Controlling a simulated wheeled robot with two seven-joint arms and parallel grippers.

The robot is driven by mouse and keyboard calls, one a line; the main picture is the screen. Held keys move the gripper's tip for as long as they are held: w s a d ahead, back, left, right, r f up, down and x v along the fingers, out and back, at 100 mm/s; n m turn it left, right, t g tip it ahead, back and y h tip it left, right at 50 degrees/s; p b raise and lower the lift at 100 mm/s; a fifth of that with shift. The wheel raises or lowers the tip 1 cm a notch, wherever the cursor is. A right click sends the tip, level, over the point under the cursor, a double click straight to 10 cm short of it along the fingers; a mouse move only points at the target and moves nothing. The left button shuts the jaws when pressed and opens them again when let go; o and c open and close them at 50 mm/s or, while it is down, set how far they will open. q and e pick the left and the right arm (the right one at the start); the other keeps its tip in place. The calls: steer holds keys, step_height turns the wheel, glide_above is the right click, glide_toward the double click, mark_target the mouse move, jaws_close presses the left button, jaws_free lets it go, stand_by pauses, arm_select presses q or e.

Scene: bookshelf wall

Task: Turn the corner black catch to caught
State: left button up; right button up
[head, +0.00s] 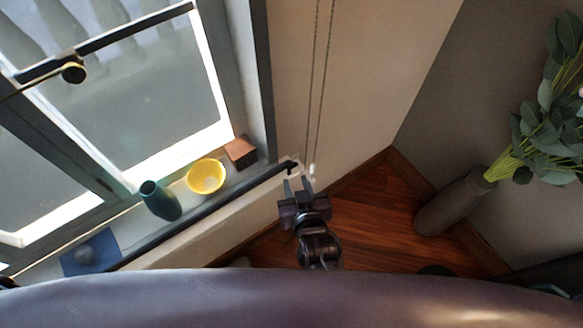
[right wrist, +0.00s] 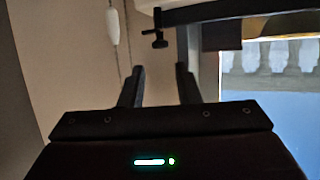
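A small black catch (right wrist: 158,28) shows in the right wrist view at the end of the dark rail, with a short stem and a crosspiece hanging down. In the head view the dark catch (head: 291,165) is small at the rail's right end, and its setting cannot be made out. My right gripper (head: 297,183) is just in front of that end. Its two fingers are apart with nothing between them, and it also shows in the right wrist view (right wrist: 160,70). The catch appears beyond the fingertips, apart from them. My left gripper is not in view.
A brown block (head: 240,152), a yellow bowl (head: 206,177), a teal vase (head: 160,201) and a blue book (head: 90,253) are on the sill. A cord with a white pull (right wrist: 112,26) hangs beside the catch. A tall vase (head: 450,204) with leaves stands right.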

mark_target(289, 164)
steer(key=x, duration=0.6)
steer(key=shift+a+f, duration=0.1)
steer(key=shift+w+f, duration=0.1)
steer(key=shift+w, duration=0.3)
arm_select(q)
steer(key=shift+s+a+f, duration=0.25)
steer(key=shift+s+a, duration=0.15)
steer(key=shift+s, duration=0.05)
arm_select(e)
jaws_close()
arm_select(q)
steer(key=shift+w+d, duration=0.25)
